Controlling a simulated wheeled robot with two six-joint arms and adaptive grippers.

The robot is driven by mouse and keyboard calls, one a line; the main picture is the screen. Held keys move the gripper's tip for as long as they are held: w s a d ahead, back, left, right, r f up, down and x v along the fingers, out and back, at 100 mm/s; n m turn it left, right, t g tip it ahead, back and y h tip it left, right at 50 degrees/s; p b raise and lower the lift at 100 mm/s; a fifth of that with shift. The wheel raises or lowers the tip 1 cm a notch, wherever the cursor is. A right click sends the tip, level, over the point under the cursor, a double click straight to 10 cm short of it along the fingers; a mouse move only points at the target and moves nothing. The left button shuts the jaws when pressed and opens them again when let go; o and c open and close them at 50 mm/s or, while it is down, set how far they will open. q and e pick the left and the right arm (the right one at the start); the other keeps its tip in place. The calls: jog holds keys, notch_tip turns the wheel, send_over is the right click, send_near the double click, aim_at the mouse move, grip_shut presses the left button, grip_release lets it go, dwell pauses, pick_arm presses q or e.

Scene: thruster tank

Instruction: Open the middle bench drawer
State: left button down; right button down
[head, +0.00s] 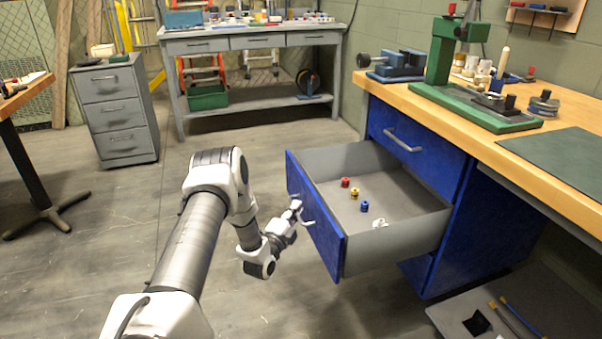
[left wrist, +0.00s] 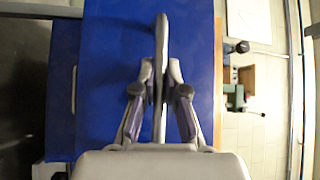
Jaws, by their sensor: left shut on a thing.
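The middle bench drawer has a blue front (head: 322,238) and stands pulled well out from the bench, with its grey inside showing. Small red, yellow and blue parts and a white one lie on its floor. My left gripper (head: 297,212) is at the outer face of the front. In the left wrist view its fingers (left wrist: 161,70) are shut on the drawer's grey bar handle (left wrist: 162,35), with the blue front behind. The fingers partly hide the handle in the head view. My right gripper is in neither view.
The blue upper drawer (head: 413,148) is shut above. The wooden bench top (head: 480,122) carries a green press and a vise. A low grey tray (head: 462,318) lies at the lower right. A grey cabinet (head: 117,105) stands at the back left.

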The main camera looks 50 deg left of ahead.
pick_arm(q)
jog(key=c, duration=1.2)
grip_release()
jog(key=v, duration=1.2)
